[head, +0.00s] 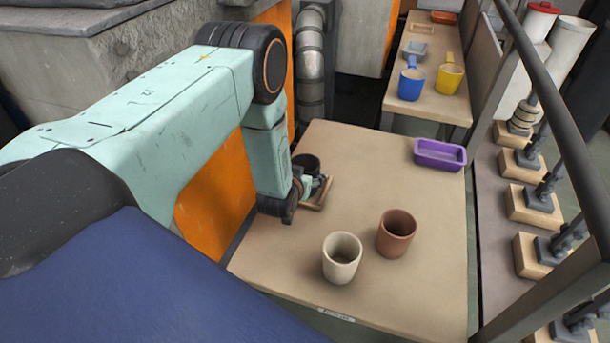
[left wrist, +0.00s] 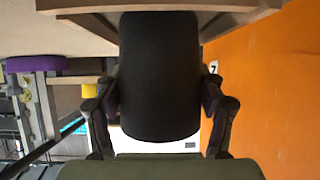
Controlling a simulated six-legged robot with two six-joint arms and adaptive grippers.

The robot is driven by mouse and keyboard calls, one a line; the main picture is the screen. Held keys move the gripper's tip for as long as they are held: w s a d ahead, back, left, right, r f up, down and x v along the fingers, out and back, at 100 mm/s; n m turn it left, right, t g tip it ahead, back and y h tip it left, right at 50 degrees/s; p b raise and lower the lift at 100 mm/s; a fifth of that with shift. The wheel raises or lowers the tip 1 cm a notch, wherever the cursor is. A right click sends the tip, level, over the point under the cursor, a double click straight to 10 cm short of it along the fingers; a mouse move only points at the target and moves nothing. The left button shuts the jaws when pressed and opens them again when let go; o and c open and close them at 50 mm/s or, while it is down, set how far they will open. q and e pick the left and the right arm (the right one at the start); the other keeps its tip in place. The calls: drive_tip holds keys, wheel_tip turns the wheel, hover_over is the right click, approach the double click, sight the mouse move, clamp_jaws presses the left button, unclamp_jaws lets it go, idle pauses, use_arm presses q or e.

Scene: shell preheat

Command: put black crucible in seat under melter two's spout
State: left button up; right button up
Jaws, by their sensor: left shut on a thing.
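The black crucible (head: 306,163) is at the far left edge of the table, by the orange panel. My left gripper (head: 308,184) is shut on it, and the left wrist view shows the black crucible (left wrist: 158,75) filling the space between the two fingers (left wrist: 160,105). A wooden seat (head: 321,197) is right beside the gripper; its edge also shows in the left wrist view (left wrist: 75,5), at the crucible's end. I cannot tell whether the crucible rests in it. No melter spout is clearly visible. My right gripper is not in view.
A cream crucible (head: 342,258) and a brown crucible (head: 397,233) stand on the table (head: 415,300). A purple tray (head: 440,154) lies at its far right. A back bench holds a blue pot (head: 411,85) and a yellow pot (head: 449,78). A railing (head: 560,125) runs along the right.

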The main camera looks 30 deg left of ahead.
use_arm(q)
drive_tip(key=shift+w+d+r, duration=0.1)
drive_tip(key=shift+f, duration=0.2)
drive_tip(key=o, duration=1.2)
drive_tip(key=shift+s, duration=0.2)
drive_tip(key=shift+c, duration=0.2)
drive_tip(key=shift+o, duration=1.3)
drive_tip(key=shift+w, duration=0.1)
drive_tip(key=shift+r, duration=0.1)
drive_tip(key=shift+r, duration=0.2)
drive_tip(key=p+v, duration=0.2)
drive_tip(key=v, duration=1)
drive_tip(key=shift+f, duration=0.1)
